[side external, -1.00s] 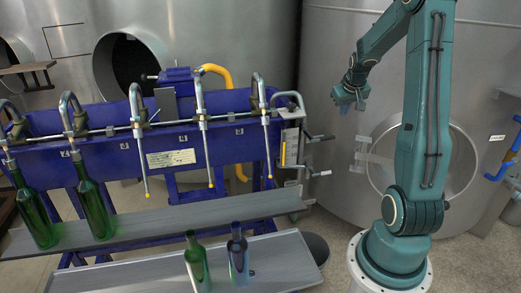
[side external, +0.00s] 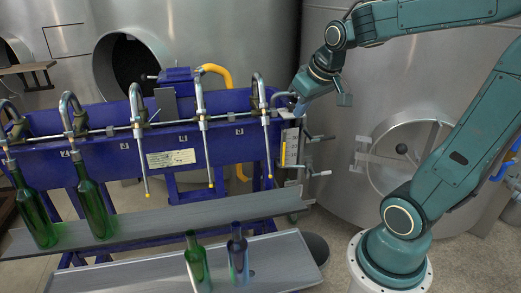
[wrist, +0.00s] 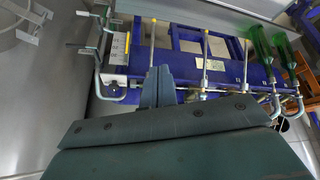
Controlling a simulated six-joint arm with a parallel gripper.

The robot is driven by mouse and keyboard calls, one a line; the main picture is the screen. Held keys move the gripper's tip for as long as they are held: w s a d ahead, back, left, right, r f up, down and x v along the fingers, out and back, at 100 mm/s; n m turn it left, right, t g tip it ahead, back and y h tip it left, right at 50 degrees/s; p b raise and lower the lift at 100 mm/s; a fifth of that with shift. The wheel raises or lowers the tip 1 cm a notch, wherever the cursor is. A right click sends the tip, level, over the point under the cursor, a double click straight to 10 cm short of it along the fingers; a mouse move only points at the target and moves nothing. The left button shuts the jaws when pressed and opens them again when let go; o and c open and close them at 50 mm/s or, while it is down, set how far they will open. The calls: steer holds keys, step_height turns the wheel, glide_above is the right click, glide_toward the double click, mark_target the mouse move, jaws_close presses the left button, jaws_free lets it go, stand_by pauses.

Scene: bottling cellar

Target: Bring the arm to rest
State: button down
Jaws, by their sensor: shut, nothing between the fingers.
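My gripper (side external: 291,102) hangs near the right end of the blue filling machine (side external: 225,143) in the side view, at about the height of its spouts. In the wrist view my gripper (wrist: 158,74) has its two fingers together with nothing between them, pointing toward the machine. Whether it touches the machine's right end cannot be told from the side view. My arm is bent, its upper part reaching left from the picture's right edge.
Two green bottles (side external: 95,208) stand under spouts at the left on the upper grey shelf (side external: 165,222). A green bottle (side external: 197,264) and a bluish bottle (side external: 238,257) stand on the lower tray (side external: 285,262). A steel tank (side external: 365,85) stands behind my arm.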

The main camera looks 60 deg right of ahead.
steer(key=s+a+n+y, duration=0.2)
steer(key=s+a+n, duration=0.1)
steer(key=s+a, duration=0.7)
steer(key=shift+a+n+y, duration=0.3)
steer(key=shift+a+n, duration=0.1)
steer(key=shift+a, duration=1.3)
steer(key=shift+f, duration=0.1)
